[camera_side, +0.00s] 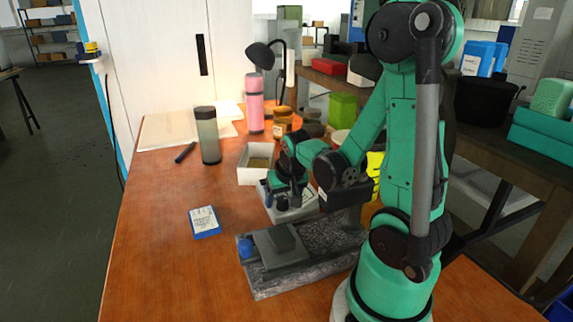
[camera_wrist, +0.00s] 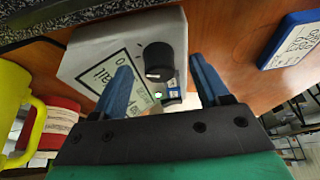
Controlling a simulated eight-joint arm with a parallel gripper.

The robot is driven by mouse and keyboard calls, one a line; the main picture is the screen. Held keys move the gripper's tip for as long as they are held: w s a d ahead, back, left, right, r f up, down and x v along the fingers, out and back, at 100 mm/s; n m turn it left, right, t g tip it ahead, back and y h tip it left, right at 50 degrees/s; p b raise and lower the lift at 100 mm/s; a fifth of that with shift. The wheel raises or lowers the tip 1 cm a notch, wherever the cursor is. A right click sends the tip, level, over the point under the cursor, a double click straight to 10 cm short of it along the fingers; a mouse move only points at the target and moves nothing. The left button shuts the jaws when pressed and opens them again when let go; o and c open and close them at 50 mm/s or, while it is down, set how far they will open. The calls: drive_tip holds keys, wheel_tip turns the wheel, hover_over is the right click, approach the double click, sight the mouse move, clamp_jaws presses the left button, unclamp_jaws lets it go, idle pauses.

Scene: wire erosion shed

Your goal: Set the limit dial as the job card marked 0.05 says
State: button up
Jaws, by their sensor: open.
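The limit dial is a black round knob (camera_wrist: 158,60) with a pale pointer mark, on a light grey box (camera_wrist: 100,40). In the side view the box (camera_side: 299,211) stands on the wooden table, partly hidden by my gripper (camera_side: 283,201). In the wrist view my gripper (camera_wrist: 165,85) is open. Its two blue fingers reach toward the box, one on each side of the knob, apart from it as far as I can tell. A small green light (camera_wrist: 158,95) shows beside the knob. A blue-framed card (camera_side: 205,221) lies on the table, also in the wrist view (camera_wrist: 292,40); its writing is unreadable.
A vise (camera_side: 282,246) on a speckled plate stands in front of the box. A white tray (camera_side: 246,175), a grey bottle (camera_side: 207,136), a pink bottle (camera_side: 255,108) and a dark pen (camera_side: 185,153) are behind. The table's left front is clear around the card.

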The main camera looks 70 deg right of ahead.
sight(282, 198)
drive_tip(key=shift+v, duration=2.75)
drive_tip(key=m, duration=0.1)
drive_tip(key=m+g, duration=0.1)
drive_tip(key=w+m, duration=0.1)
drive_tip(key=shift+a+m, duration=0.25)
drive_tip(key=shift+m, duration=0.15)
drive_tip(key=m+g, duration=0.1)
drive_tip(key=m, duration=0.1)
drive_tip(key=m+g+h, duration=0.1)
drive_tip(key=m, duration=0.1)
drive_tip(key=shift+w+a, duration=0.15)
drive_tip(key=shift+w, duration=0.25)
drive_tip(key=shift+f+m, duration=0.1)
drive_tip(key=shift+m, duration=0.4)
drive_tip(key=shift+f, duration=0.2)
drive_tip(key=shift+x, duration=2.55)
drive_tip(key=shift+r, duration=0.1)
